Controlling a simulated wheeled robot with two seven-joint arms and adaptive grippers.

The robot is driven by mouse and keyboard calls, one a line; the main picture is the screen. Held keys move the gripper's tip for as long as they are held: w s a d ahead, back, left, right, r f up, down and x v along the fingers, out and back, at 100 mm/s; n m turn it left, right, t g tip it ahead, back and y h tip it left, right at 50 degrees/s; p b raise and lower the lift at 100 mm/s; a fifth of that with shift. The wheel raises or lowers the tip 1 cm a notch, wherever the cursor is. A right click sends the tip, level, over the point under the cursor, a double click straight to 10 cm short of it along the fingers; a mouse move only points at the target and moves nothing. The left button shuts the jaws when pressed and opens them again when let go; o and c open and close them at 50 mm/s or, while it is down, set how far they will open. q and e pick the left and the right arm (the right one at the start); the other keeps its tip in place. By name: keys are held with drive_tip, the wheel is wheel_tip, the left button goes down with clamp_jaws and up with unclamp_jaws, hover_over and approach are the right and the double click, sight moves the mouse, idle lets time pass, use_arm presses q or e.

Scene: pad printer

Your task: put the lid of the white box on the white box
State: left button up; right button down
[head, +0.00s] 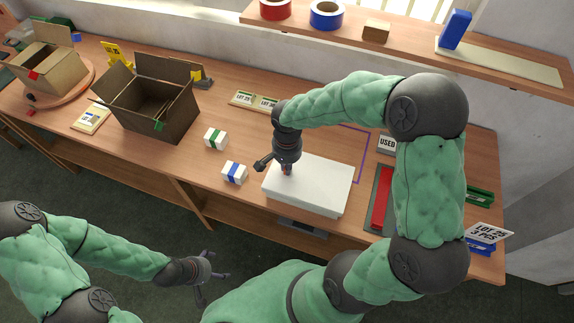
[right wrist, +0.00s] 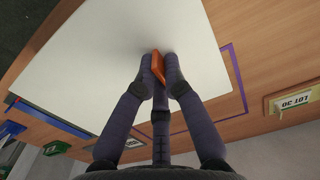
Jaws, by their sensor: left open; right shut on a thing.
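The white lid (head: 318,181) lies level over the white box (head: 297,206) at the front of the table. I cannot tell whether it rests fully on the box or hovers just above it. My right gripper (head: 286,170) points down over the left part of the lid. In the right wrist view its fingers (right wrist: 161,75) are shut on the small orange-red handle (right wrist: 157,66) of the lid (right wrist: 120,50), which hides the box below. My left gripper (head: 208,278) is open and empty, off the table's front edge over the floor.
Two small white cartons, one green-banded (head: 215,139) and one blue-banded (head: 235,172), stand left of the white box. A purple outline (head: 362,160) shows behind it, and a red tray (head: 381,197) lies to its right. A brown open carton (head: 152,107) stands further left.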

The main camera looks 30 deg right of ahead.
drive_tip(key=c, duration=1.3)
unclamp_jaws()
drive_tip(key=shift+o, duration=0.2)
drive_tip(key=shift+r, duration=0.15)
drive_tip(key=shift+r+p, duration=2.25)
drive_tip(key=shift+r, duration=0.65)
drive_tip(key=shift+f, duration=0.1)
